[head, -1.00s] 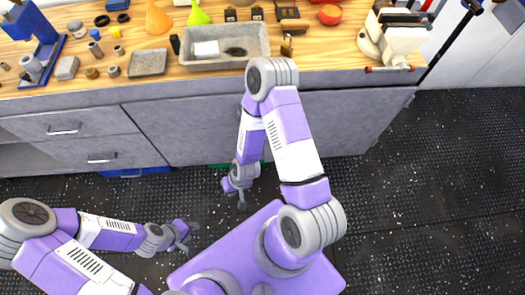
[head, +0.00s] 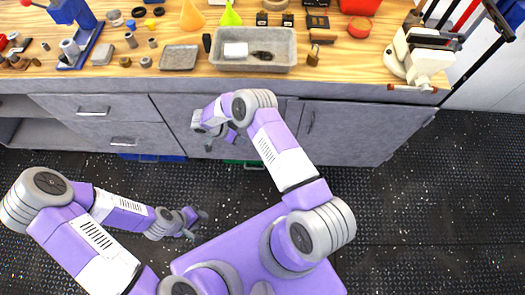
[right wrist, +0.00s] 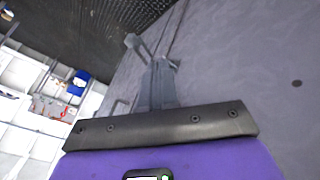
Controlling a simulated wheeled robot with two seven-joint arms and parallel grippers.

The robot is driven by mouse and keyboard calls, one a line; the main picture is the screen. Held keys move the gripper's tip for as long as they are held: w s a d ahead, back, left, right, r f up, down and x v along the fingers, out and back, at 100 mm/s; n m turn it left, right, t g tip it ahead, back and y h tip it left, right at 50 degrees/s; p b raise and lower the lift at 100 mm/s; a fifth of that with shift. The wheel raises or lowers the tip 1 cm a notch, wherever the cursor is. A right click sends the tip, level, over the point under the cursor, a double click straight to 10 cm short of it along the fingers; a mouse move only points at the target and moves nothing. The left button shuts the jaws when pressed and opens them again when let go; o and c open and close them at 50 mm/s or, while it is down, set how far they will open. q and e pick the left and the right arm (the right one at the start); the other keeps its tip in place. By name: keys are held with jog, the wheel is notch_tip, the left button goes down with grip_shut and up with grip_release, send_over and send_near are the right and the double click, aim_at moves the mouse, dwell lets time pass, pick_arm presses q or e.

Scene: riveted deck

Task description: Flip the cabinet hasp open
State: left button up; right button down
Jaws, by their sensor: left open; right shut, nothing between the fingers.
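The grey cabinet (head: 350,125) stands under the workbench. My right gripper (head: 208,146) is at the front of its left part, near the seam beside the drawers. In the right wrist view its shut grey fingers (right wrist: 156,85) are close to the cabinet face. A grey bar with a blocky end (right wrist: 134,42) shows near the fingertips; I cannot tell whether it is the hasp or part of the gripper. The hasp is not clearly visible in the head view. My left gripper (head: 196,222) is open and empty over the floor, away from the cabinet.
Two drawers with handles (head: 93,112) are left of the doors, and a vertical handle (head: 310,121) is on the right door. The wooden bench top (head: 340,68) above holds a grey tray (head: 220,65) and several tools. The dark floor (head: 430,210) is clear at right.

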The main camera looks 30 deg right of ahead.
jog(key=s+d+f+b, duration=0.2)
jog(key=s+d+f, duration=0.4)
jog(key=d+f, duration=0.1)
jog(key=shift+f, duration=0.4)
jog(key=shift+s, duration=0.1)
jog(key=shift+s, duration=0.15)
